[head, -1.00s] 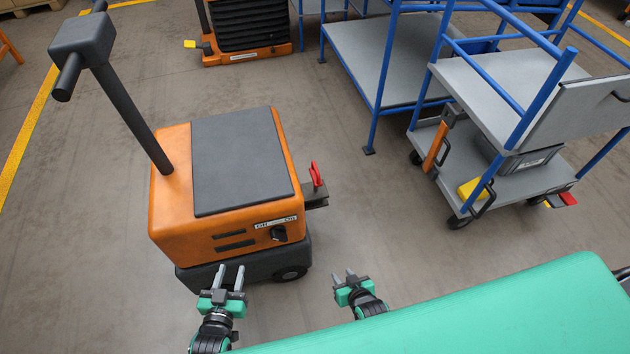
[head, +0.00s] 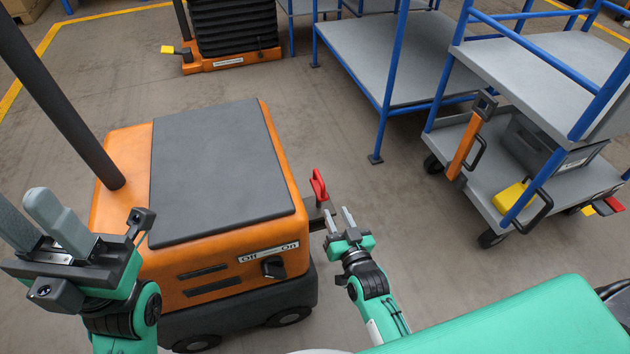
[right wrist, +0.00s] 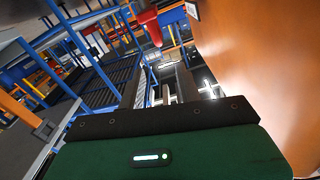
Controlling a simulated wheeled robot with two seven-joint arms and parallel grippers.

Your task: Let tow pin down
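The tow pin's red loop handle (head: 318,186) stands upright above the dark hitch bracket on the right side of the orange tugger (head: 205,270). The red shape (right wrist: 150,25) at the top of the right wrist view looks like the same handle. My right gripper (head: 339,216) is beside the bracket, just below and right of the handle in the head view. Its fingers are apart with nothing seen between them. It hides part of the bracket and the pin's lower end. My left gripper (head: 32,218) is raised at the far left, open and empty.
The tugger has an off/on switch (head: 273,267) on its front face. A blue and grey cart (head: 530,185) with an orange drawbar (head: 464,147) stands at the right. A blue-framed table (head: 385,65) stands behind. Bare floor (head: 395,195) lies between tugger and cart.

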